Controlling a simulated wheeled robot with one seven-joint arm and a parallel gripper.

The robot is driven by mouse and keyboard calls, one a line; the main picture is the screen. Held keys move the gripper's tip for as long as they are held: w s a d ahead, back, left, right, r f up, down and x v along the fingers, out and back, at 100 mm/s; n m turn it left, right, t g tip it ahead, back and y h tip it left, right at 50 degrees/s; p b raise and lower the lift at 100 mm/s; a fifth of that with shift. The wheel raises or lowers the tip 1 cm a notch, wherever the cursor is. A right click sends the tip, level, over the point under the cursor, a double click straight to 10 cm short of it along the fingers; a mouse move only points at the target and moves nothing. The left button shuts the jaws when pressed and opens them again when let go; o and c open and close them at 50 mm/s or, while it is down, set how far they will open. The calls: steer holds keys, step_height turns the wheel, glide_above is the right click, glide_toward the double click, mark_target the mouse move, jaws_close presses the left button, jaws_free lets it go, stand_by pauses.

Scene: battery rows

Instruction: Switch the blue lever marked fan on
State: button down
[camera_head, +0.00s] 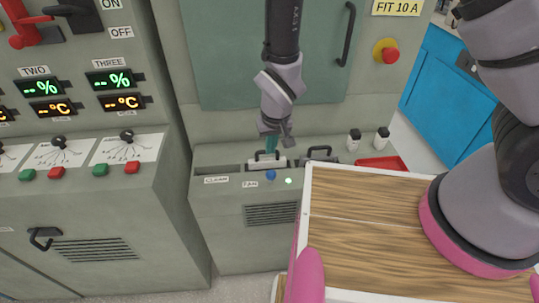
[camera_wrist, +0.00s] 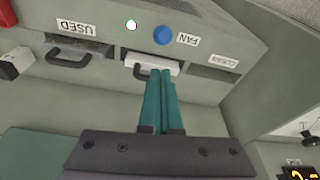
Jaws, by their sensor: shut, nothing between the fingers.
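The blue fan control (camera_head: 270,175) is a small round knob on the front face of the low grey console. It also shows in the wrist view as a blue disc (camera_wrist: 163,35), beside the FAN label (camera_wrist: 188,39). Which way it is set cannot be told. My gripper (camera_head: 270,148) points down above the console top, behind the knob. Its teal fingers (camera_wrist: 161,72) are shut together and empty. They appear over or near a white block with a black handle (camera_wrist: 152,66), and look apart from the knob.
A small lit lamp (camera_head: 288,181) is right of the knob. Another black handle (camera_head: 319,153) stands on the console top. White bottles (camera_head: 354,140) and a red tray (camera_head: 383,163) are further right. A wood-topped surface (camera_head: 365,221) is in front at right. A grey cabinet (camera_head: 100,220) stands left.

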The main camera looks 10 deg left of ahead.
steer(key=v, duration=0.4)
steer(key=shift+s+r, duration=0.1)
steer(key=shift+r, duration=0.15)
steer(key=w+d+r+m+y, duration=0.1)
steer(key=w+d+r+m, duration=0.15)
steer(key=d+r, duration=0.4)
steer(key=w+d+r+m+t, duration=0.1)
steer(key=w+d+r, duration=0.3)
steer(key=r, duration=0.6)
steer(key=w+d+r+m+y, duration=0.1)
steer(key=w+d+r+m, duration=0.1)
steer(key=w+d+r, duration=0.45)
steer(key=s+d+r+m+t, duration=0.2)
steer(key=s+d+r, duration=0.4)
steer(key=d+r, duration=0.2)
steer(key=s+d+r+m+t+h, duration=0.1)
steer(key=s+d+r, duration=0.5)
steer(key=d+r, duration=0.2)
steer(key=shift+d+r+m+t, duration=0.15)
steer(key=shift+d+m+t, duration=0.2)
steer(key=shift+d+t, duration=0.05)
steer(key=shift+s, duration=0.1)
